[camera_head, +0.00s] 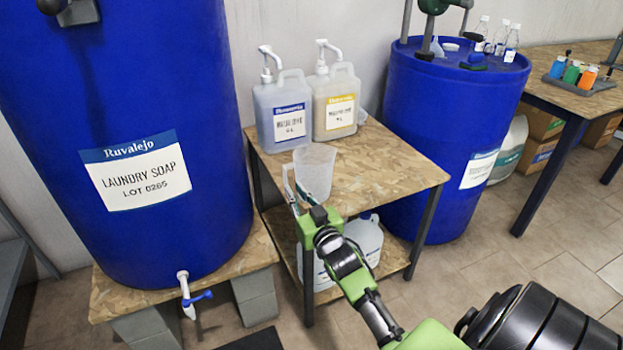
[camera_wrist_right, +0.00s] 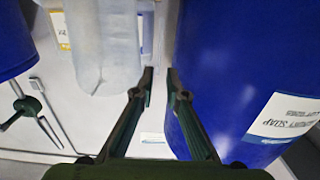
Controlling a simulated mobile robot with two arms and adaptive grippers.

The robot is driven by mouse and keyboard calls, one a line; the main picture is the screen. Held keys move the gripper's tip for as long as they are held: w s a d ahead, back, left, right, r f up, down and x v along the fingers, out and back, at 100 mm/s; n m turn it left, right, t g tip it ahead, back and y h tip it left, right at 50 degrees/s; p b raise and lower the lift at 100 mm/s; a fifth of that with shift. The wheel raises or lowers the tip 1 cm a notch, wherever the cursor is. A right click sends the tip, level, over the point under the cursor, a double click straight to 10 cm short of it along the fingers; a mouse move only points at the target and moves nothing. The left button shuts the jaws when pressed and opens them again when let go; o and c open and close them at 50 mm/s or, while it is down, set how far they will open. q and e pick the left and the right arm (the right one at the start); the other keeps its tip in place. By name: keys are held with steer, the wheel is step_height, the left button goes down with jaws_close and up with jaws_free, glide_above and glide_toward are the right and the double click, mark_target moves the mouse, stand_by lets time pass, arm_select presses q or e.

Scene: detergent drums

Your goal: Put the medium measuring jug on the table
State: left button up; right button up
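A translucent measuring jug (camera_head: 315,170) stands upright on the wood-topped table (camera_head: 385,170), near its front left corner. It is the only measuring jug I can make out, so I cannot compare sizes. My right gripper (camera_head: 291,185) is at the jug's left side in the head view, and its fingers point up and away. My left gripper is not in view.
A blue laundry soap drum (camera_head: 130,90) with a tap (camera_head: 187,295) stands close left of the gripper. Two pump bottles (camera_head: 283,110) (camera_head: 336,100) stand at the table's back. Another blue drum (camera_head: 450,120) stands right. The table's right half is clear.

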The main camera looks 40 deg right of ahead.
mark_target(286, 178)
steer(key=x, duration=0.3)
steer(key=shift+w, duration=0.4)
steer(key=x, duration=0.2)
steer(key=b+x, duration=0.1)
steer(key=x, duration=0.1)
steer(key=shift+w+d+f, duration=0.1)
steer(key=shift+d+f, duration=0.1)
steer(key=shift+f, duration=0.05)
steer(key=shift+w, duration=0.3)
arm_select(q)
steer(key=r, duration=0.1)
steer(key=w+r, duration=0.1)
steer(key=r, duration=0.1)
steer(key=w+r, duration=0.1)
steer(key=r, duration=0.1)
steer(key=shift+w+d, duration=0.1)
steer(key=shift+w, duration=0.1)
arm_select(e)
jaws_close()
steer(key=shift+r, duration=0.1)
steer(key=shift+r, duration=0.1)
